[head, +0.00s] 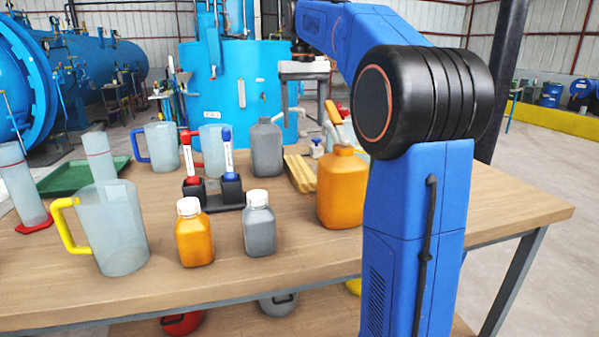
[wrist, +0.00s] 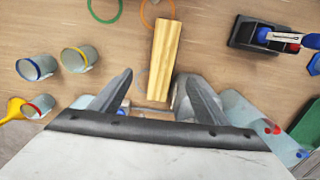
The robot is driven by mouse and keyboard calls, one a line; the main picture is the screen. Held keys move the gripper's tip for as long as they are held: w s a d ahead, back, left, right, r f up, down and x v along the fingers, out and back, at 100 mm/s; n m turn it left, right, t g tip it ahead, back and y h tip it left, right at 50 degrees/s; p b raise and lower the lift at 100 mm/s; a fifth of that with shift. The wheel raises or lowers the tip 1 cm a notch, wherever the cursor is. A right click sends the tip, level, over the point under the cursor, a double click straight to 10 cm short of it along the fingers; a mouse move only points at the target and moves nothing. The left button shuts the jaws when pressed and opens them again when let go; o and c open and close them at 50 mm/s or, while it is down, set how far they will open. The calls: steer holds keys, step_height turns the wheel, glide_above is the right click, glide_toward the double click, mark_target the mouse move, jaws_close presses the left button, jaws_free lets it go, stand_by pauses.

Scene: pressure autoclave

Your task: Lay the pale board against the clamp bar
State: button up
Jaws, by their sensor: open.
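The pale board (wrist: 163,62), a yellowish wooden piece with lines along its length, lies on the table in the wrist view. It also shows in the head view (head: 299,173), partly hidden by the orange jug. My gripper (wrist: 159,76) is open above the table, its fingers either side of the board's near end and apart from it. In the head view my gripper (head: 303,72) hangs over the far part of the table, beyond the grey jug. Nothing is held. I cannot make out a clamp bar in either view.
The large orange jug (head: 342,190) and grey jug (head: 267,148) stand near the board. A black marker stand (head: 212,192) is to the left, also in the wrist view (wrist: 252,35). Small ringed beakers (wrist: 78,59) stand left in the wrist view. The table's right end is clear.

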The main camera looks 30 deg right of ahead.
glide_above(301, 169)
steer(key=f, duration=0.9)
steer(key=shift+d, duration=0.3)
steer(key=shift+a+f, duration=0.15)
steer(key=shift+f, duration=1.25)
steer(key=shift+a+f, duration=0.15)
steer(key=shift+f, duration=1.2)
steer(key=c, duration=1.4)
steer(key=shift+r, duration=0.1)
